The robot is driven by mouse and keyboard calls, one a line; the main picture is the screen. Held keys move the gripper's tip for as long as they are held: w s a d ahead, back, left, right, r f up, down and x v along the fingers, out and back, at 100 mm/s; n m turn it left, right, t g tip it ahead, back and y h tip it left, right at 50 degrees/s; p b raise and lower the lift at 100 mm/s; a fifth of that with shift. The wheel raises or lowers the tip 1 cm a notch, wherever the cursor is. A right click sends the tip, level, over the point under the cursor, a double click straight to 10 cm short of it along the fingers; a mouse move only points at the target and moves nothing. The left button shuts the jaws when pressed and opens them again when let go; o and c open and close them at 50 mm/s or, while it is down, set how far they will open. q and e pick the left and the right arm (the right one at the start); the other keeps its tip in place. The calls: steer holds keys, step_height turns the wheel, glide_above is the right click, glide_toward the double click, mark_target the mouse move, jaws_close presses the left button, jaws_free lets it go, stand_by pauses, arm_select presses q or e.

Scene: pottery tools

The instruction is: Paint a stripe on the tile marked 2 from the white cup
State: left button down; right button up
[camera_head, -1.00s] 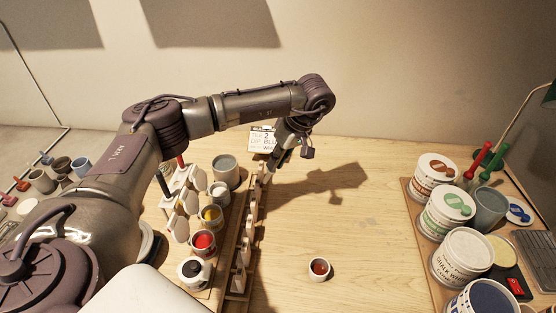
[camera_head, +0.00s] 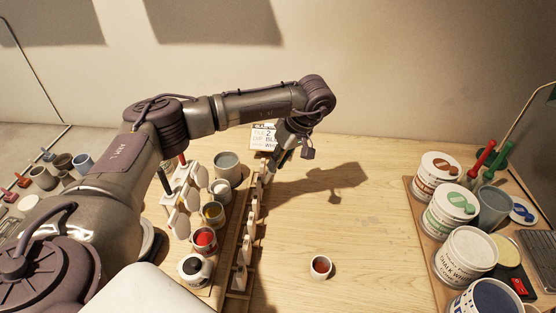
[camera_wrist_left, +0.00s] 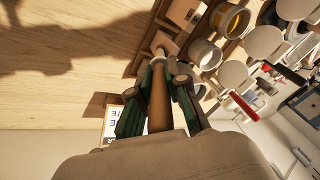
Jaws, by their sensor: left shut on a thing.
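My left gripper (camera_head: 276,158) is at the far end of the row of upright tiles (camera_head: 250,222). In the left wrist view its fingers (camera_wrist_left: 158,88) are shut on a brush (camera_wrist_left: 160,112) with a brown handle. The brush's far end is close to the tiles (camera_wrist_left: 184,14); I cannot tell whether it touches one. The white cup (camera_head: 219,190) stands among the paint cups left of the tiles, and it also shows in the left wrist view (camera_wrist_left: 206,53). The tile numbers are not readable. A card (camera_head: 263,137) behind the gripper shows a 2 and is partly hidden.
Yellow (camera_head: 213,213), red (camera_head: 204,240) and black (camera_head: 195,269) paint cups stand left of the rack. A small cup (camera_head: 321,267) stands alone at the front. Large paint tubs (camera_head: 464,255) fill a board on the right. The middle of the table is clear.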

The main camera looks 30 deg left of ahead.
arm_select(q)
steer(key=shift+f+b, duration=0.8)
steer(key=shift+f, duration=0.3)
stand_by(0.5)
stand_by(0.3)
steer(key=p+v, duration=0.4)
steer(key=v, duration=0.5)
steer(key=shift+s+a+r+p, duration=0.15)
steer(key=shift+a+r+p, duration=0.05)
steer(key=shift+r+p, duration=0.2)
stand_by(0.5)
stand_by(0.5)
